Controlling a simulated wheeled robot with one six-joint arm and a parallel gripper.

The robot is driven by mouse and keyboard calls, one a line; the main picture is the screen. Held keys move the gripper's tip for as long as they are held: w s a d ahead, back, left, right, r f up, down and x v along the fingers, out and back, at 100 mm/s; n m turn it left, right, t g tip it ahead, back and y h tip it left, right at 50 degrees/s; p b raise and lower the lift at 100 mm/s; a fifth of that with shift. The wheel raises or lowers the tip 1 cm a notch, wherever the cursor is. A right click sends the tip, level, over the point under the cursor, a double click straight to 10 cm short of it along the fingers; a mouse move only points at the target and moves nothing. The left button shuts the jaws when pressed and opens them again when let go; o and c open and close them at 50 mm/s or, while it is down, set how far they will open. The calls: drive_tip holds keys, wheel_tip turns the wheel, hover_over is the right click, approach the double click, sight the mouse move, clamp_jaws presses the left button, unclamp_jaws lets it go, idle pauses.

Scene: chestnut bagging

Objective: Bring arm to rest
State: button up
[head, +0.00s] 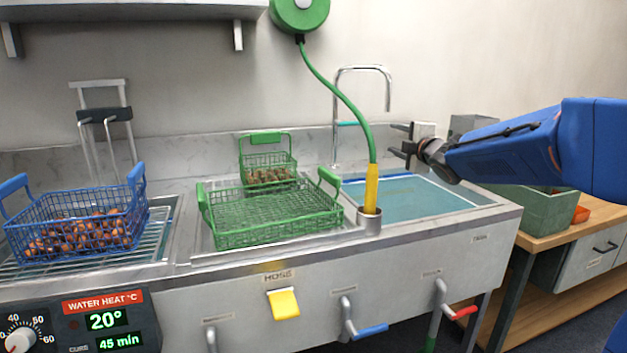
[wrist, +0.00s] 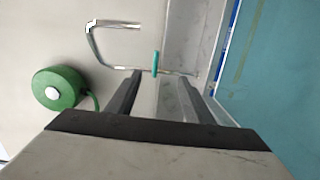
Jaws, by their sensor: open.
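My gripper (head: 400,140) is at the end of my blue arm, which reaches in from the right in the head view. It is open and empty, held above the right-hand water basin (head: 440,200).
A blue basket of chestnuts (head: 120,196) sits on the left rack. An empty-looking green basket (head: 270,230) and a smaller green basket with contents (head: 266,160) are mid-counter. The yellow hose nozzle (head: 371,185) stands in a holder. A wooden bench (head: 560,238) is at right.

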drive_tip(key=s+d+f+m+g+h, duration=0.2)
drive_tip(key=s+d+f+m, duration=0.15)
drive_tip(key=s, duration=0.45)
drive_tip(key=s+d+f+m+g+h, duration=0.2)
drive_tip(key=s+f+m, duration=0.25)
drive_tip(key=s, duration=0.35)
drive_tip(key=s+d+f+m+g+h, duration=0.1)
drive_tip(key=s+d+f+m+h, duration=0.15)
drive_tip(key=s+m, duration=0.4)
drive_tip(key=s+a+f+m+g, duration=0.1)
drive_tip(key=s+f+m+g, duration=0.1)
drive_tip(key=s+f, duration=0.3)
drive_tip(key=s+a+f+m+g+y, duration=0.1)
drive_tip(key=s+f, duration=0.5)
drive_tip(key=s, duration=0.8)
drive_tip(key=s+a+f+m+g+y, duration=0.1)
drive_tip(key=s+f+m+g, duration=0.2)
drive_tip(key=s+f, duration=0.3)
drive_tip(key=s+g, duration=0.1)
drive_tip(key=s, duration=0.2)
drive_tip(key=shift+s+a, duration=0.35)
